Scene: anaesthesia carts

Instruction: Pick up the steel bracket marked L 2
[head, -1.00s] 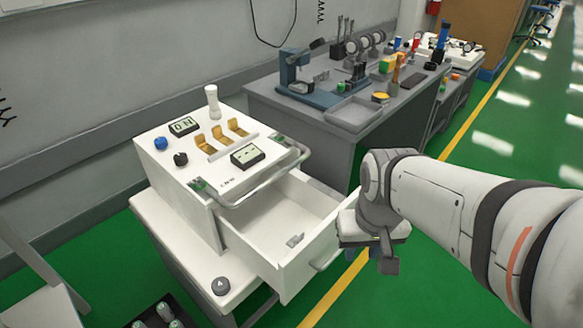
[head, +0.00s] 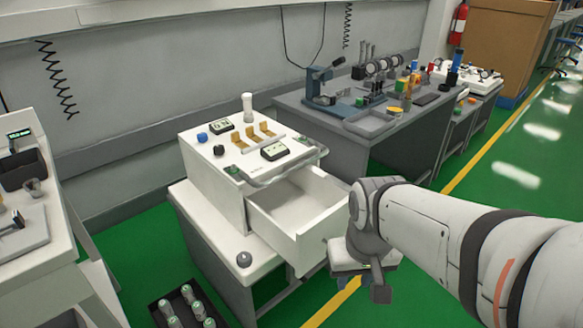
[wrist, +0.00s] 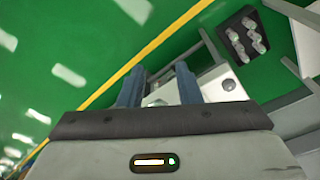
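No steel bracket with a readable L 2 mark shows now. The open white drawer (head: 317,239) of the cart (head: 214,188) shows part of its inside, with no loose piece visible there. Its near floor is hidden behind the drawer front. Three gold bracket-like pieces (head: 252,138) stand on the cart top, too small to read. My gripper (head: 380,288) is right of the drawer front in the head view. In the wrist view its two blue-grey fingers (wrist: 158,86) are apart with nothing held between them, and part of the white cart shows beyond.
A dark tray of bottles (head: 168,308) is low at front left. A round dark knob (head: 244,259) is on the cart's lower shelf. Another white cart (head: 62,240) stands at far left. A grey bench (head: 318,114) with tools is behind. Green floor is clear at right.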

